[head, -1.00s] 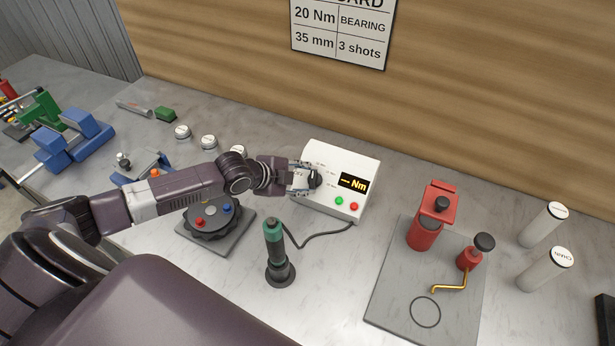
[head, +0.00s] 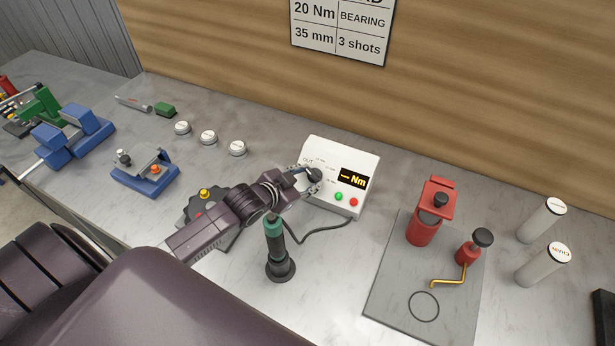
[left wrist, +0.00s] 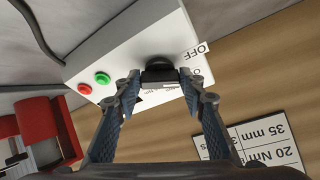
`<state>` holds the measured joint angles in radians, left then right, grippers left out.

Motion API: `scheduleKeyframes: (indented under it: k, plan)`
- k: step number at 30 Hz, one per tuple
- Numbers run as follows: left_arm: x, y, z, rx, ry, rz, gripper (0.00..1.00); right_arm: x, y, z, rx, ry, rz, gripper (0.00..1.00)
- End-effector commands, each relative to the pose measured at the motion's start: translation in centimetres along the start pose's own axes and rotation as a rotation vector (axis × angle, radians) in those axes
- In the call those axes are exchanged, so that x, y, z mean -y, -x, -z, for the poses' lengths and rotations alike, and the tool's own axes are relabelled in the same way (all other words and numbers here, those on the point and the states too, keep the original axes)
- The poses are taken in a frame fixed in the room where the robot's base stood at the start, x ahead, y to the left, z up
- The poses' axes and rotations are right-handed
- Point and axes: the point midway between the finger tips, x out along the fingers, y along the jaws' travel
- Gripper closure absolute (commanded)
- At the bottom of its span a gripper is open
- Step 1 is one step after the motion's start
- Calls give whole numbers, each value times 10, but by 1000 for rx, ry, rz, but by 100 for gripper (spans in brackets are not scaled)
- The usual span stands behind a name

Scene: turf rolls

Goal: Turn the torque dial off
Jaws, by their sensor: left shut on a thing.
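The torque dial (head: 315,175) is a black knob on the sloped face of a white control box (head: 335,150). The box's display (head: 354,180) reads a dash and "Nm" in yellow. My left gripper (head: 309,181) is at the dial, reaching it from the lower left. In the left wrist view the fingers (left wrist: 160,79) are closed around the dial (left wrist: 158,62), one on each side. An "OFF" label (left wrist: 196,51) shows beside the dial there. The dial's pointer is hard to make out. My right gripper is not in view.
Green and red buttons (head: 346,199) sit below the display. A grey plate (head: 400,290) with red tools lies right.

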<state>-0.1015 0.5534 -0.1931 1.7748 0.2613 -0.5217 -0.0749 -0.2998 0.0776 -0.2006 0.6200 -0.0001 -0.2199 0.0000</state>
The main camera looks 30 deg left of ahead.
Motion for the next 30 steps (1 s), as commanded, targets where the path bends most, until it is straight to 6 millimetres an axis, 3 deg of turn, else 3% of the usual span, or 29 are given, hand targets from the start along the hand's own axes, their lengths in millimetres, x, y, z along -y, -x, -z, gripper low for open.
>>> scheduleKeyframes:
  k: [22,23,27,30]
  plan:
    - [-1,0,0,1,86,31,87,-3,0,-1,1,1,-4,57]
    - [-1,0,0,1,86,30,62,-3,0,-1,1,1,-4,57]
    - [-1,0,0,1,86,30,46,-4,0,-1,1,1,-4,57]
    - [-1,0,0,1,86,30,45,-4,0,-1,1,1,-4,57]
